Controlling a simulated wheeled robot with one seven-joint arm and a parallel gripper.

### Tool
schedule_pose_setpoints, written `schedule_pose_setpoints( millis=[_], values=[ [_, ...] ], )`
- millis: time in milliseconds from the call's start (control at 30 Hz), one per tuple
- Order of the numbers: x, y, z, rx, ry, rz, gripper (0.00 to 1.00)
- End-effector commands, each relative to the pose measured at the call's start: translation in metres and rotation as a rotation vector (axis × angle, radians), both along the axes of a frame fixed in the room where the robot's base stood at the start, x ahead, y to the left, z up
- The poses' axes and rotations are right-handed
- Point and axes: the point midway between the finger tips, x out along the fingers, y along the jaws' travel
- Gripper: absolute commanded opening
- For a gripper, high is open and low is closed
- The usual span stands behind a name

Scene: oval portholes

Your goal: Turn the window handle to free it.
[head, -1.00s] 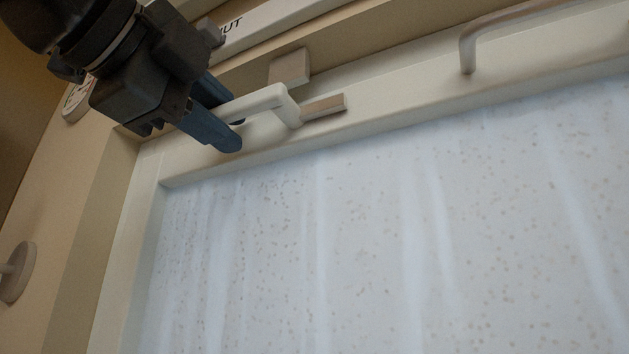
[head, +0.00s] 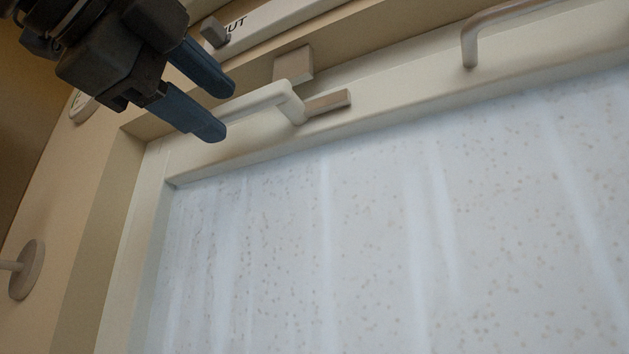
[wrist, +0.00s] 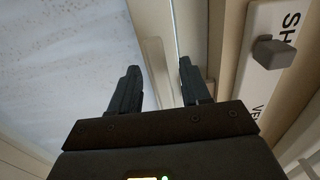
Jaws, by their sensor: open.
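The window handle (head: 262,98) is a pale lever on the upper rail of the window frame (head: 400,108), near its left corner. Its bar runs left from a bent neck, beside a short brown-grey tongue (head: 328,102). My gripper (head: 220,108) is open at the bar's left end, with one dark finger above and one below it in the head view. The fingers look apart from the bar; contact cannot be told for sure. In the wrist view my gripper (wrist: 158,75) shows both fingers spread, with a pale strip between them.
A grey block (head: 293,65) sits on the surround above the handle. A curved pull bar (head: 470,40) is at the upper right. A lettered plate (wrist: 262,85) with a grey knob (wrist: 274,52) lies beside the gripper. A round knob (head: 27,270) projects at the left.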

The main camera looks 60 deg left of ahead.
Motion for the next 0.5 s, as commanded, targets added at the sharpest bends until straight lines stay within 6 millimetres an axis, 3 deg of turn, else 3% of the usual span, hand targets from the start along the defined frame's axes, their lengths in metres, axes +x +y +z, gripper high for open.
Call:
schedule_pose_setpoints(
  millis=[200,500],
  values=[
    [-0.03,-0.016,-0.001,0.001,0.0,0.001,0.47],
    [-0.041,-0.024,0.0,0.0,0.001,-0.001,0.47]
  ],
)
